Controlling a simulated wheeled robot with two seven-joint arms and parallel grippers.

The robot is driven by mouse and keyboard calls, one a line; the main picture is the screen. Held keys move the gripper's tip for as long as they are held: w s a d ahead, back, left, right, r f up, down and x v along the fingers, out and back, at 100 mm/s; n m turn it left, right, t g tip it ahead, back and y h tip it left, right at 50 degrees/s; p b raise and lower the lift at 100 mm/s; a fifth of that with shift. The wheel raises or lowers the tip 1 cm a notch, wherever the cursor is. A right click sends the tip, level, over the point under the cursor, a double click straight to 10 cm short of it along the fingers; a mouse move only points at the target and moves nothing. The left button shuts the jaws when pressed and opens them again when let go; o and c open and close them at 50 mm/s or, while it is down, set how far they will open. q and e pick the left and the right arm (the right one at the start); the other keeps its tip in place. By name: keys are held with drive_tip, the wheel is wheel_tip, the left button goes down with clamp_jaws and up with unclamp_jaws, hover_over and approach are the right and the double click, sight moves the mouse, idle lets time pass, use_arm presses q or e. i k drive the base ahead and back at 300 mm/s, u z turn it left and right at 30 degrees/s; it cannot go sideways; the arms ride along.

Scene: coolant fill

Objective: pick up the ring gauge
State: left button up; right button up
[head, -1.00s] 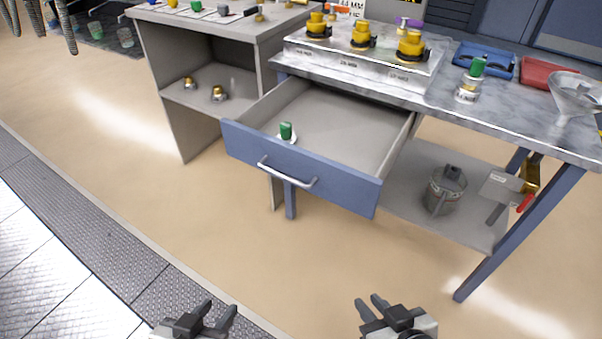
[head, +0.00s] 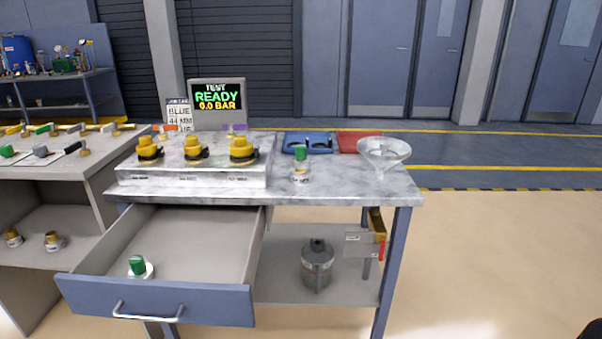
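I cannot tell for sure which thing is the ring gauge. A blue tray or plate (head: 293,137) with two dark round shapes lies at the back of the marble-topped bench (head: 340,188), too small to make out. A red tray (head: 350,149) lies to its right. A green-topped piece on a pale round base (head: 137,266) stands in the open drawer (head: 195,246). A similar green-topped piece (head: 300,154) stands on the bench top.
A metal block with yellow-capped fittings (head: 193,148) takes the bench's left part. A glass funnel (head: 383,152) stands near the right end. The drawer juts out in front. A grey canister (head: 317,262) stands on the lower shelf. A display (head: 217,101) reads READY, 6.0 BAR.

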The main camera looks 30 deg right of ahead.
sight(300, 161)
drive_tip(key=u, duration=0.15)
drive_tip(key=k, duration=0.4)
drive_tip(key=z, duration=2.1)
drive_tip(key=i, duration=1)
drive_tip(key=u, duration=0.9)
drive_tip(key=i, duration=0.6)
drive_tip(key=u, duration=0.65)
